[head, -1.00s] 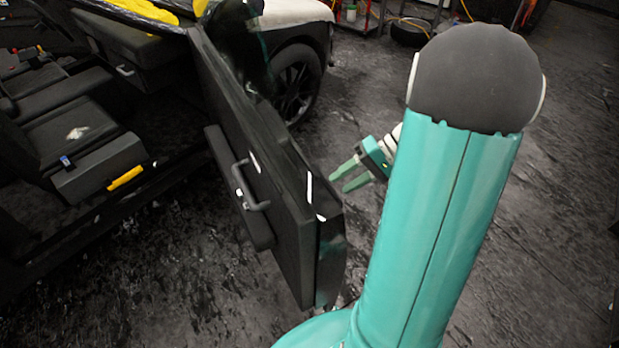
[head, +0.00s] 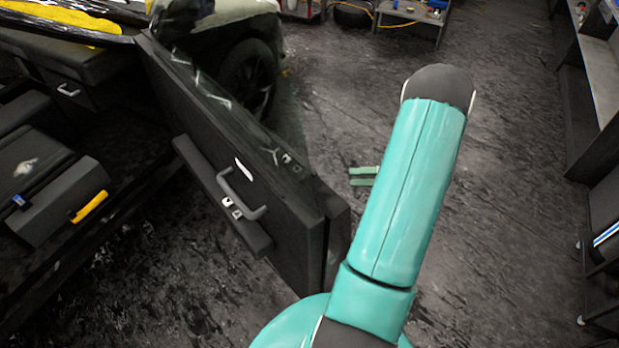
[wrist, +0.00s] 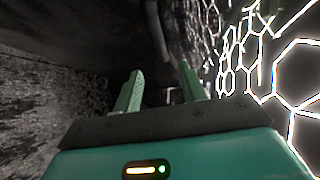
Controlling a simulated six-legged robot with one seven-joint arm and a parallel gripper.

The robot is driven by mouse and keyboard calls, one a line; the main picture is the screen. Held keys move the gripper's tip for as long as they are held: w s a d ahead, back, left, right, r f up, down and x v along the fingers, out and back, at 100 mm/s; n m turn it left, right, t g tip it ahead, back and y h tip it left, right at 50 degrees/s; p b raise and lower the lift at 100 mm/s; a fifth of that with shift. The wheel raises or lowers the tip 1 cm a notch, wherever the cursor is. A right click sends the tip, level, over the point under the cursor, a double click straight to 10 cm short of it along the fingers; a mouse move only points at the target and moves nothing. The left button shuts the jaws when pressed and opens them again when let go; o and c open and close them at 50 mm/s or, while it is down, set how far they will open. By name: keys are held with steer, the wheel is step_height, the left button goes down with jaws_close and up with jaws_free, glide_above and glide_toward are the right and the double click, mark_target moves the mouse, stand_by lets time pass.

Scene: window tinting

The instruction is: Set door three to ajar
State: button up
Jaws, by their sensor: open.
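A dark car door (head: 290,235) stands swung wide open from the car body, left of my arm in the head view. Its inner side, with a grab handle (head: 240,195), faces left toward the cabin. Whether this is door three, I cannot tell. My gripper (head: 362,176) is to the right of the door, on its outer side, apart from it and partly hidden behind my arm. In the wrist view my gripper (wrist: 160,88) has its two green fingers spread with nothing between them. A dark curved surface lies beyond them.
The cabin holds dark seats (head: 45,165) with a yellow tag (head: 90,207). A front wheel (head: 247,80) is behind the door. Shelving (head: 595,80) runs along the right, and a low bench (head: 415,18) stands at the back. The floor right of my arm is clear.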

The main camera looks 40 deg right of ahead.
steer(key=x, duration=1.2)
steer(key=shift+w+a+f, duration=0.1)
steer(key=shift+w+a, duration=0.15)
steer(key=shift+w, duration=0.05)
steer(key=shift+c, duration=0.3)
jaws_close()
